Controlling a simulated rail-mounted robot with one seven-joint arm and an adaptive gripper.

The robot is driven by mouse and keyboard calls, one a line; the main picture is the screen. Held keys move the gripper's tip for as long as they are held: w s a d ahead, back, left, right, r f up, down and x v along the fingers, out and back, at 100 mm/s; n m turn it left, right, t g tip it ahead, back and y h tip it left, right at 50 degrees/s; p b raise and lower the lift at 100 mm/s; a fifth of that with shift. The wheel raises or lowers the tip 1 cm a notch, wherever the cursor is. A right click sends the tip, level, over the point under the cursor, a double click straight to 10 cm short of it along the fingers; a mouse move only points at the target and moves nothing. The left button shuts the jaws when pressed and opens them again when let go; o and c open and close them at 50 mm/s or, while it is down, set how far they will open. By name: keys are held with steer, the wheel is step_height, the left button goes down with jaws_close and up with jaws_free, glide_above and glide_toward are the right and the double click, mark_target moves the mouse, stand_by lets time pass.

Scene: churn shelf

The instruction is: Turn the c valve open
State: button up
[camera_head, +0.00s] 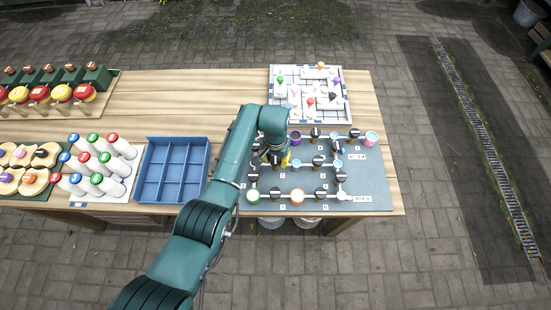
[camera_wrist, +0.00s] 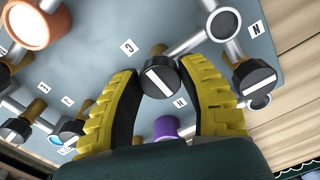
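In the wrist view a black valve knob (camera_wrist: 160,78) with a white bar across its face sits on a brass stem. A small white label (camera_wrist: 127,47) beside it reads like C or G; I cannot tell which. My gripper (camera_wrist: 158,70) has its yellow fingers spread, one on each side of this knob. Whether the dark pads touch the knob is not clear. In the head view my gripper (camera_head: 280,158) is over the left part of the grey valve board (camera_head: 372,184), and my arm hides part of the board there.
Another black knob (camera_wrist: 255,78) is close to the right finger, and a purple part (camera_wrist: 166,127) lies between the fingers. More pipes and knobs stand around. A blue divided tray (camera_head: 172,170) is left of my arm; a white maze-like board (camera_head: 335,102) is behind.

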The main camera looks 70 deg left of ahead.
jaws_close()
steer(key=shift+n, duration=0.4)
steer(key=n+p, duration=0.1)
steer(key=n, duration=0.2)
steer(key=shift+n+p, duration=0.4)
steer(key=n+p, duration=0.1)
steer(key=n, duration=0.8)
steer(key=shift+f, duration=0.1)
steer(key=n+p, duration=0.1)
steer(key=n, duration=0.3)
steer(key=shift+n, duration=0.3)
